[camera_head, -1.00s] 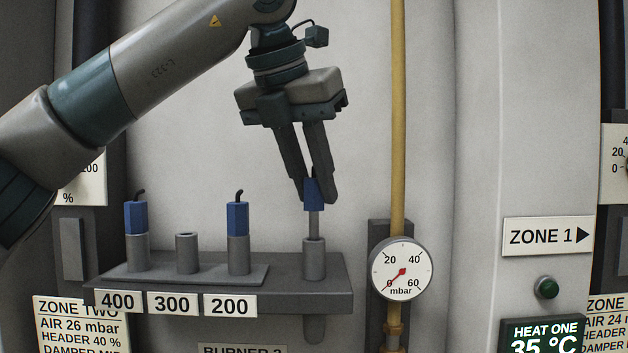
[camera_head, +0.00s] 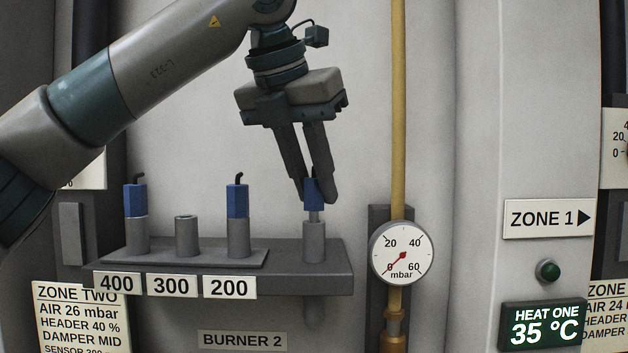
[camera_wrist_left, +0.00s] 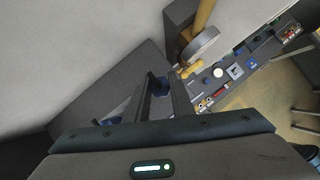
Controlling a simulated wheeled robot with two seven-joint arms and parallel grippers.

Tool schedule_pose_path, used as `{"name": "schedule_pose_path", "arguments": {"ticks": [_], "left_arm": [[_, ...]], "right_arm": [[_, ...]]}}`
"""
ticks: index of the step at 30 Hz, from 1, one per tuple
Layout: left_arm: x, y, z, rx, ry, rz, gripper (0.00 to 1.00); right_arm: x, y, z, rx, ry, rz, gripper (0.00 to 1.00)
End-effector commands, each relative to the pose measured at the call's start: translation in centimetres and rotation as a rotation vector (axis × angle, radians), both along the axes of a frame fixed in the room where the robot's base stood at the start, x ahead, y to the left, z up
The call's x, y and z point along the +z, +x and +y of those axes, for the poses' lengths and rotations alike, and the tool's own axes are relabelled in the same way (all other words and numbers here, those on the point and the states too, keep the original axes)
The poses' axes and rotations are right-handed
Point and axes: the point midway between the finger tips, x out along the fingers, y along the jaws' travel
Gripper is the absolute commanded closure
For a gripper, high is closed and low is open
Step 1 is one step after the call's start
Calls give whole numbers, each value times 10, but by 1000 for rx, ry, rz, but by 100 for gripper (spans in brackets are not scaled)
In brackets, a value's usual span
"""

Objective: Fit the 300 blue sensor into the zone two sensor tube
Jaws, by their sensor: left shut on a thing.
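My left gripper (camera_head: 317,190) is shut on a blue sensor (camera_head: 313,196) with a grey metal probe below it. The probe's lower part is inside the grey sensor tube (camera_head: 314,243) at the right end of the shelf (camera_head: 340,284); a short length shows above the rim. The sensor stands about upright. The holder (camera_head: 187,238) above the 300 label (camera_head: 172,285) is empty. My right gripper is not in view.
Blue sensors stand in the 400 holder (camera_head: 136,202) and the 200 holder (camera_head: 237,200). A pressure gauge (camera_head: 402,254) and a yellow pipe (camera_head: 397,120) stand just right of the shelf. A zone two card (camera_head: 80,315) hangs at lower left.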

Motion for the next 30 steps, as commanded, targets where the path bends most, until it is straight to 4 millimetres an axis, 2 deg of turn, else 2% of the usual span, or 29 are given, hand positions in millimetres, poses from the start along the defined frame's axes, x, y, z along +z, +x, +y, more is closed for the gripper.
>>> {"name": "schedule_pose_path", "arguments": {"ticks": [17,18,20,21,26,27,29,30], "left_arm": [[-15,0,0,0,0,0,100],[-15,0,0,0,-1,-1,74],[-14,0,0,0,0,0,60],[-14,0,0,0,0,0,57],[-14,0,0,0,0,0,57],[-14,0,0,0,0,0,54],[-14,0,0,0,0,0,41],[-14,0,0,0,0,0,41]], "right_arm": [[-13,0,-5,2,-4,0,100],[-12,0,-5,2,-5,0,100],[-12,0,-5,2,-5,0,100],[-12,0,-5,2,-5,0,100],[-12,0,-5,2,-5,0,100],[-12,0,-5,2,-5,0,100],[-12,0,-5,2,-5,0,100],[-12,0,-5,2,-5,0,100]]}}
